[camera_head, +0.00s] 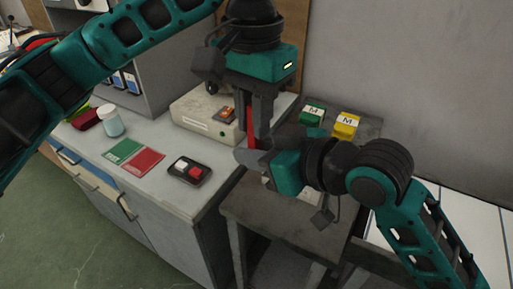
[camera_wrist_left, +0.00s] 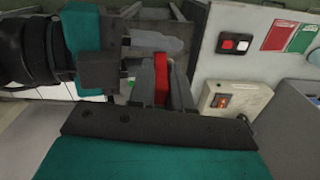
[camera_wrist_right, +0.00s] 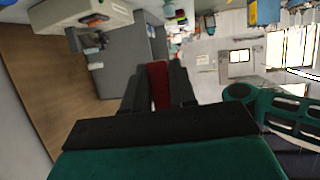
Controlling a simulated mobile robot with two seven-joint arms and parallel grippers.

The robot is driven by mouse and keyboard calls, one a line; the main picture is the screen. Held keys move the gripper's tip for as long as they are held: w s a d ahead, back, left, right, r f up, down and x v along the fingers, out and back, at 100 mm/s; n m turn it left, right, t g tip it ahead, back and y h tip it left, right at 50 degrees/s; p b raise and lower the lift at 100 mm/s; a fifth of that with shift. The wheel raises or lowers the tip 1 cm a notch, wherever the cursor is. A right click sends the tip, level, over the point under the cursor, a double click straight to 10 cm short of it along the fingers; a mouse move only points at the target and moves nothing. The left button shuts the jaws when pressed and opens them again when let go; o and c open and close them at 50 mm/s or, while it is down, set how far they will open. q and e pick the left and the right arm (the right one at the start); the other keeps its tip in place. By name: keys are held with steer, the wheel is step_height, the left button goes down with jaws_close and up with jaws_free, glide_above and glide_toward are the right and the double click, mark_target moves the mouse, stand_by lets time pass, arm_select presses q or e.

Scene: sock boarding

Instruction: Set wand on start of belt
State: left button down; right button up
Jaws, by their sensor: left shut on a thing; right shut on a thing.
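A narrow red piece (camera_head: 251,133), the only wand-like thing that I can make out, stands roughly upright over the grey table. My left gripper (camera_head: 256,118) points down and is shut on it. The red piece also shows between the left fingers in the left wrist view (camera_wrist_left: 161,78). My right gripper (camera_head: 250,157) reaches in from the right, just below the left one, and is shut. Red also shows between its fingers in the right wrist view (camera_wrist_right: 158,84), seemingly the same piece. The fingers hide much of it. I cannot clearly identify the belt.
A pale box with an orange switch (camera_head: 200,118) stands behind the grippers. A black button box (camera_head: 189,170) and green and red cards (camera_head: 143,161) lie on the counter. A green M block (camera_head: 312,115) and a yellow M block (camera_head: 346,125) sit at the back right.

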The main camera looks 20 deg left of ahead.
steer(key=shift+w+d, duration=0.1)
steer(key=shift+w, duration=0.05)
jaws_close()
arm_select(q)
steer(key=c, duration=1.1)
jaws_free()
steer(key=shift+s, duration=0.1)
steer(key=shift+o, duration=0.6)
steer(key=shift+d, duration=0.1)
arm_select(e)
steer(key=shift+w, duration=0.1)
